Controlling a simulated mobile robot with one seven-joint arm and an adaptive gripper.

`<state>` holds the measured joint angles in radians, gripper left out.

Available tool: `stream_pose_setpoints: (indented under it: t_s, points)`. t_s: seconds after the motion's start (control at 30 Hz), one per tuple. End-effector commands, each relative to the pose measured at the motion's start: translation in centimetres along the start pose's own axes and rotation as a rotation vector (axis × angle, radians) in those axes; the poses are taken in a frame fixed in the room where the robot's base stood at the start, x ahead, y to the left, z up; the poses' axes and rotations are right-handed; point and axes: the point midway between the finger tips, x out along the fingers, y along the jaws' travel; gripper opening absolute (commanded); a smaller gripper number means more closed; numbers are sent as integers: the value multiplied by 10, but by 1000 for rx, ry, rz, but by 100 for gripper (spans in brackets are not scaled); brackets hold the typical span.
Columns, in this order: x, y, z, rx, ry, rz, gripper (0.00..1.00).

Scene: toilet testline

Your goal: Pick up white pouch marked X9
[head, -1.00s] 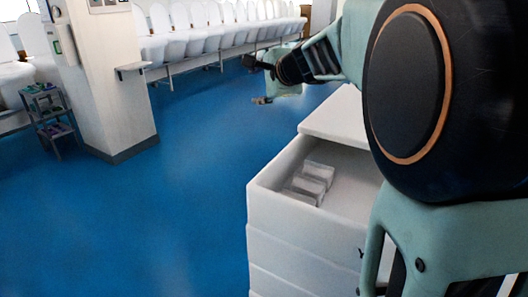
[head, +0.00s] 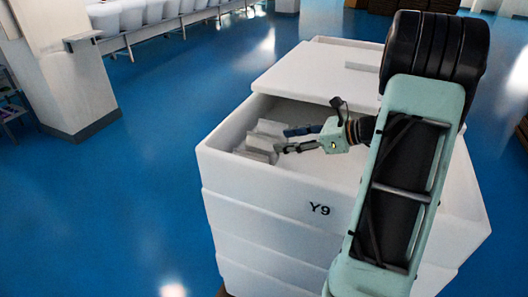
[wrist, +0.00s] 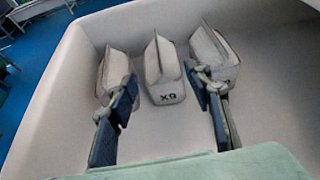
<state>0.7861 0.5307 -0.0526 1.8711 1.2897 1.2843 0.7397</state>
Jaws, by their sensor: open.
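Three white pouches stand in a row inside the open white bin (head: 225,165). The middle pouch (wrist: 165,88) carries a dark mark that reads X9, seen upside down in the wrist view. The pouches also show in the head view (head: 262,140), where I cannot read their marks. My gripper (wrist: 163,95) is open and empty, with dark blue finger pads. In the wrist view its fingers lie left and right of the middle pouch, partly covering the left pouch (wrist: 111,75) and right pouch (wrist: 215,52). In the head view my gripper (head: 284,141) reaches into the bin beside the pouches.
The bin's front is marked Y9, and its walls stand up around the pouches. A white lid or top (head: 310,72) covers the back part. A pillar (head: 75,70) and a row of white toilets (head: 150,15) stand farther off. Blue floor is clear at left.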

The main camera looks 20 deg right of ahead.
Motion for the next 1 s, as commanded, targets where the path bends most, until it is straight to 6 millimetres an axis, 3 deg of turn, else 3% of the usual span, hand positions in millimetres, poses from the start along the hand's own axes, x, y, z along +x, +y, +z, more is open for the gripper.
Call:
stream_pose_setpoints:
  t_s: [0.2,0.5,0.73,1.0]
  points:
    - [0,1,-4,43,-36,3,46]
    - [43,1,-2,42,-34,3,46]
    - [62,0,1,40,-34,3,46]
    - [99,-1,3,39,-33,2,46]
